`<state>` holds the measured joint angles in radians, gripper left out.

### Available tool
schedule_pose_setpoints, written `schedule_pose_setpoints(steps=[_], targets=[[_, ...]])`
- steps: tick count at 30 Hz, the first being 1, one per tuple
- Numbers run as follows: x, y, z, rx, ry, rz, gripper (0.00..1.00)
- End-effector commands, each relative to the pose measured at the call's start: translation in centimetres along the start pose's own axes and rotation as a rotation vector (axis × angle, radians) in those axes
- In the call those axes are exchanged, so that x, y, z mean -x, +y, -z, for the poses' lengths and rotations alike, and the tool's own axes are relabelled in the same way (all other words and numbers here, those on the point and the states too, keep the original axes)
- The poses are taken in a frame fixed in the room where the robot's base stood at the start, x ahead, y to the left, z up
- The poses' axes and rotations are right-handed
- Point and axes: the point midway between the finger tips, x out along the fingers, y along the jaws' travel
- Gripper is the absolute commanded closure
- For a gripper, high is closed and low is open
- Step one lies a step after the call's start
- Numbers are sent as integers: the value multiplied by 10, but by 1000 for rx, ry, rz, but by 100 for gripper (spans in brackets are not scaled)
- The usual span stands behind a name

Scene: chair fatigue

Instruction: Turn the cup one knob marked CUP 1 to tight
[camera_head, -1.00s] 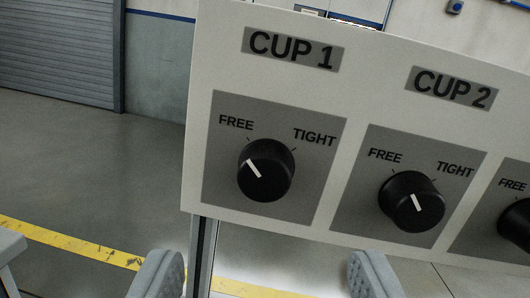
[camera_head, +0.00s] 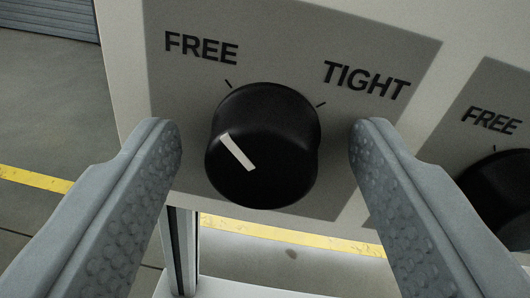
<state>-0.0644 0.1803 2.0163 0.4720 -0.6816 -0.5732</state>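The black CUP 1 knob (camera_head: 264,148) is in the middle of the view on a grey label plate (camera_head: 290,48). Its white pointer line slants up and to the left, toward the FREE side. FREE is printed at the upper left and TIGHT at the upper right, each with a small tick. The CUP 1 title is out of the frame now. My gripper (camera_head: 266,150) is open, with one finger to the left of the knob and one to the right. Gaps show between the knob and both fingers in the picture.
A second black knob (camera_head: 498,190) with its own FREE mark is partly in view at the right, beyond my right finger. The pale panel (camera_head: 122,70) ends at the left. Below it are a post (camera_head: 181,250) and a floor with a yellow line.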

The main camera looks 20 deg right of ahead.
Motion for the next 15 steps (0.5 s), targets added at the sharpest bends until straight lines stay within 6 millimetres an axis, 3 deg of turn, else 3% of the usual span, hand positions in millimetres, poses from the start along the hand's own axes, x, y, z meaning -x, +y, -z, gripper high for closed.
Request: schedule_pose_setpoints(steps=[1,6,15], targets=[[0,0,0,0,0,0,52],[0,0,0,0,0,0,85],[0,0,0,-26,2,0,86]])
